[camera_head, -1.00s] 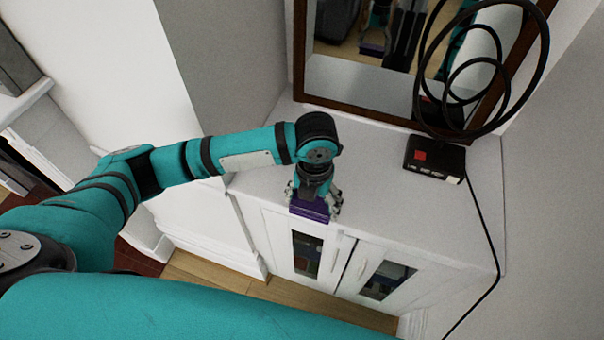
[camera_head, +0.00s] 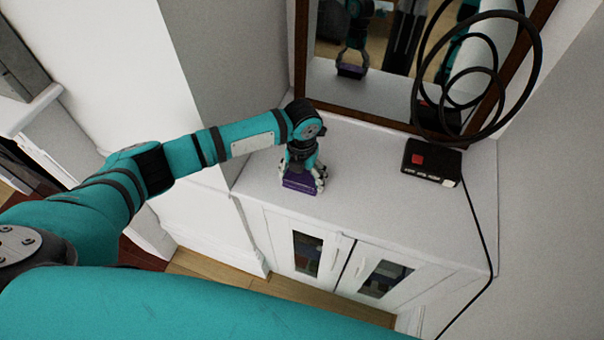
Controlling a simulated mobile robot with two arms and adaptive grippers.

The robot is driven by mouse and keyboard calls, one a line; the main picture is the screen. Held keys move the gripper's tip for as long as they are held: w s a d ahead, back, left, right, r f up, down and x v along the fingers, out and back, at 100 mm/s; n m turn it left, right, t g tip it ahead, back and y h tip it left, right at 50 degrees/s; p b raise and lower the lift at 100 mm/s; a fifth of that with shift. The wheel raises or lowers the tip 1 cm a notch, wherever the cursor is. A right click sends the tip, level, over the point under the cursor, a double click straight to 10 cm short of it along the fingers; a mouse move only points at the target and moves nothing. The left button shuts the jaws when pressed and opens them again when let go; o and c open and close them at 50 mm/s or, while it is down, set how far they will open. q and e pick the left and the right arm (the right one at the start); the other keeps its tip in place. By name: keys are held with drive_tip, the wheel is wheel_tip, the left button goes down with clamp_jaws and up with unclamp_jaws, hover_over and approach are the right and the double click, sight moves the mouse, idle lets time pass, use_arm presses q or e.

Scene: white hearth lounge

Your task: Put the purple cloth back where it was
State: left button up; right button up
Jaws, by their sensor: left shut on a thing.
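The purple cloth (camera_head: 299,187) is a small folded block near the front edge of the white cabinet top (camera_head: 375,215). My left gripper (camera_head: 304,178) is shut on it from above. The cloth is at or just over the top; I cannot tell whether it touches. The mirror also shows the cloth and the gripper. The gripper partly hides the cloth's upper side. My right gripper is not in view.
A black box with a red button (camera_head: 431,160) and a looped black antenna (camera_head: 478,75) stands to the right, its cable running down the right side. A brown-framed mirror (camera_head: 299,50) stands behind. The cabinet top between is clear.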

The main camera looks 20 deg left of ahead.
sight(302, 177)
use_arm(q)
drive_tip(key=o, duration=0.8)
wheel_tip(302, 177, up, 12)
drive_tip(key=p, duration=1.1)
